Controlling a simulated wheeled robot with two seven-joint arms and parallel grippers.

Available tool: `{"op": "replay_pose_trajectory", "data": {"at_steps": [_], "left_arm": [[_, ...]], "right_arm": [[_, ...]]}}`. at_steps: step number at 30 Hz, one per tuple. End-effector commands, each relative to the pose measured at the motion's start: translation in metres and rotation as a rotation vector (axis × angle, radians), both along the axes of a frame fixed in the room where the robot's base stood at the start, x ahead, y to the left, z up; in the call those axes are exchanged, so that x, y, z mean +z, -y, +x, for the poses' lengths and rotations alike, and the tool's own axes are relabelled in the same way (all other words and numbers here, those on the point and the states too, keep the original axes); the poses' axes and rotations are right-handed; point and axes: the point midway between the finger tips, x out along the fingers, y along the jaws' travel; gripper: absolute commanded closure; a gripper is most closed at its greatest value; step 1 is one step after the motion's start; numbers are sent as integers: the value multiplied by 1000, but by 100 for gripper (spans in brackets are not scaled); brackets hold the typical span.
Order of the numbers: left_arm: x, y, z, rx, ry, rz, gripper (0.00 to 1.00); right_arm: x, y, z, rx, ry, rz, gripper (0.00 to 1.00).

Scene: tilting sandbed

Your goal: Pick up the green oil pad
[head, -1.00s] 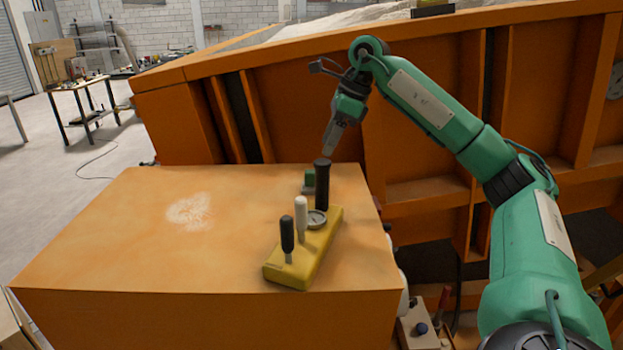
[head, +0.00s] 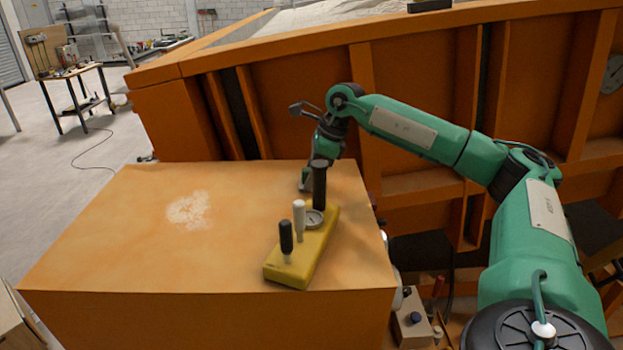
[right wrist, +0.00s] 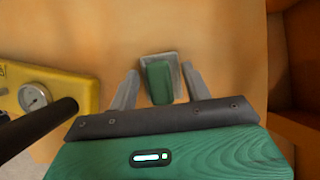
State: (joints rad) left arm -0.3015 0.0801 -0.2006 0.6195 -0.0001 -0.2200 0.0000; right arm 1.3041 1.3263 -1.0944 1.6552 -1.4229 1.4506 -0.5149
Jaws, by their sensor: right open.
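The green oil pad (right wrist: 158,83) lies in a small grey tray (right wrist: 148,57) on the orange box top in the right wrist view. My right gripper (right wrist: 160,70) is open and empty, with one finger on each side of the pad and tray. I cannot tell whether the fingers touch the tray. In the head view my right gripper (head: 306,187) is low at the back of the box, behind the black lever, and the pad cannot be made out there. My left gripper is not in view.
A yellow control block (head: 314,258) with a black lever (head: 319,186), two shorter levers and a gauge (head: 314,219) stands close to my right gripper. The orange sandbed wall (head: 300,110) rises behind.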

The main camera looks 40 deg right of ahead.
Motion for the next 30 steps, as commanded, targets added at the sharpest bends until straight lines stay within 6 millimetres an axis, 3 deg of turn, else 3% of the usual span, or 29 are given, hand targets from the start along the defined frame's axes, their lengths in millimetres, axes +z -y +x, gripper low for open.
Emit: {"op": "replay_pose_trajectory", "data": {"at_steps": [1,6,9,22,26,30], "left_arm": [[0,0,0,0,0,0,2],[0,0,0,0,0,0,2],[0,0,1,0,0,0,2],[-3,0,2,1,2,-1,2],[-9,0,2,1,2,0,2],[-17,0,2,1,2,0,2]], "right_arm": [[0,0,0,0,0,0,51],[0,0,0,0,0,0,84],[0,0,0,0,0,0,99],[6,0,1,0,2,1,99],[20,0,1,-1,5,1,99],[47,-1,2,1,7,2,99]]}}
